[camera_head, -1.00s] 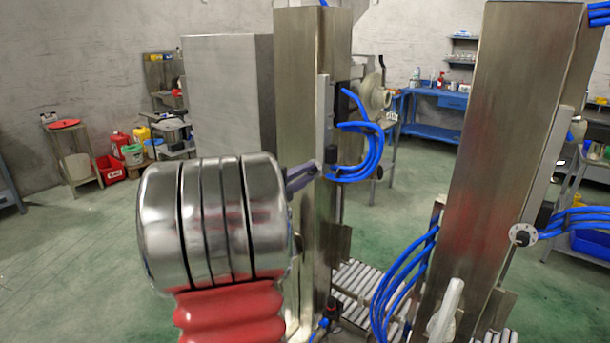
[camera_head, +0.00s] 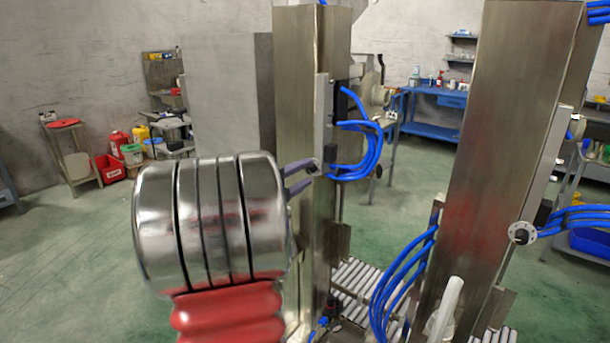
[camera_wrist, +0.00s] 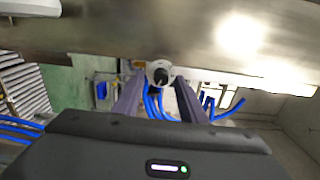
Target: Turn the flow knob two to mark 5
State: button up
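In the wrist view, a round pale dial with a dark knob (camera_wrist: 160,74) shows between the tips of my two fingers. My gripper (camera_wrist: 160,82) is open, with a finger on each side and a visible gap between them. I cannot tell whether either finger touches the knob. In the head view, my gripper (camera_head: 306,177) reaches the edge of the left metal column (camera_head: 296,80), and its knob is mostly hidden there. A second white dial with a black knob (camera_head: 522,233) is on the right column (camera_head: 500,130). Mark numbers are too small to read.
Blue hoses (camera_head: 372,150) loop out beside the left column, close to my gripper. More blue hoses (camera_head: 405,270) hang between the columns. A roller conveyor (camera_head: 352,280) lies low behind. A blue workbench (camera_head: 435,115) stands at the back right.

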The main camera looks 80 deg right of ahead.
jog(key=v, duration=1.3)
jog(key=shift+r, duration=0.1)
jog(key=n, duration=1.5)
jog(key=shift+w+r+n, duration=0.1)
jog(key=shift+r+n, duration=0.05)
jog(key=shift+n, duration=0.25)
jog(key=shift+d, duration=0.2)
jog(key=x, duration=1.3)
jog(key=shift+s+d, duration=0.2)
jog(key=shift+s, duration=0.05)
